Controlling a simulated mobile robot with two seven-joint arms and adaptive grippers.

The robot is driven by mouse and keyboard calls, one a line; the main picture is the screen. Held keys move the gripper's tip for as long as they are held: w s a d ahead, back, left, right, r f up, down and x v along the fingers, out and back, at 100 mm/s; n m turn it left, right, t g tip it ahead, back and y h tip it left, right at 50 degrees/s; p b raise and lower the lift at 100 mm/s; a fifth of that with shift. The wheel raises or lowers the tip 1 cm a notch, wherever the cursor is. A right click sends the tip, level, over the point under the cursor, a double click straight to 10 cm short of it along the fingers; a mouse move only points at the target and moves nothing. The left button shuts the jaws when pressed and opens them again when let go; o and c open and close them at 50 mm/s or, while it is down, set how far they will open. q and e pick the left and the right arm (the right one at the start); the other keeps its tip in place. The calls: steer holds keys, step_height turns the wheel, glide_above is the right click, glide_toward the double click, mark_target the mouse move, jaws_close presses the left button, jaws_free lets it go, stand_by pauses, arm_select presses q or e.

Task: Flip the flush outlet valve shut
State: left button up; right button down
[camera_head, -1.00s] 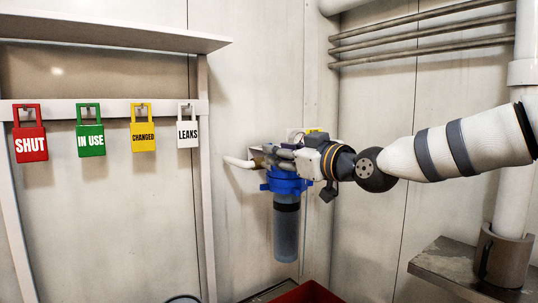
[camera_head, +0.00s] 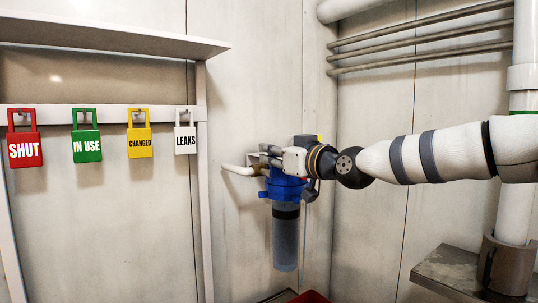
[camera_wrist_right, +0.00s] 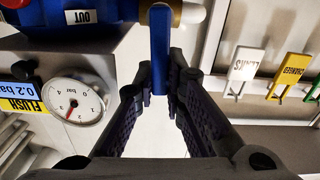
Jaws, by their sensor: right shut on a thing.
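The filter housing with a blue head (camera_head: 284,187) and a grey, see-through bowl (camera_head: 286,240) hangs at the wall in the head view. My right gripper (camera_head: 264,158) reaches in from the right at the top of the blue head. In the right wrist view, a blue valve lever (camera_wrist_right: 160,45) stands upright between the fingertips of my right gripper (camera_wrist_right: 160,85), which is shut on it. A brass fitting and white pipe end (camera_wrist_right: 190,12) show behind the lever. The hand hides most of the valve in the head view. My left gripper is not in view.
A gauge (camera_wrist_right: 73,101) with a yellow FLUSH label (camera_wrist_right: 30,101) sits beside the fingers in the wrist view. Red, green, yellow and white tags (camera_head: 185,139) hang on a rail at left. A vertical pipe (camera_head: 513,180) stands at right. A red bin edge (camera_head: 310,297) shows below.

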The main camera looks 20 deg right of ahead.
steer(key=shift+w+d+m, duration=0.1)
steer(key=shift+d+m, duration=0.1)
steer(key=shift+m, duration=0.3)
steer(key=c, duration=1.6)
jaws_free()
steer(key=shift+c, duration=0.2)
steer(key=shift+r, duration=0.1)
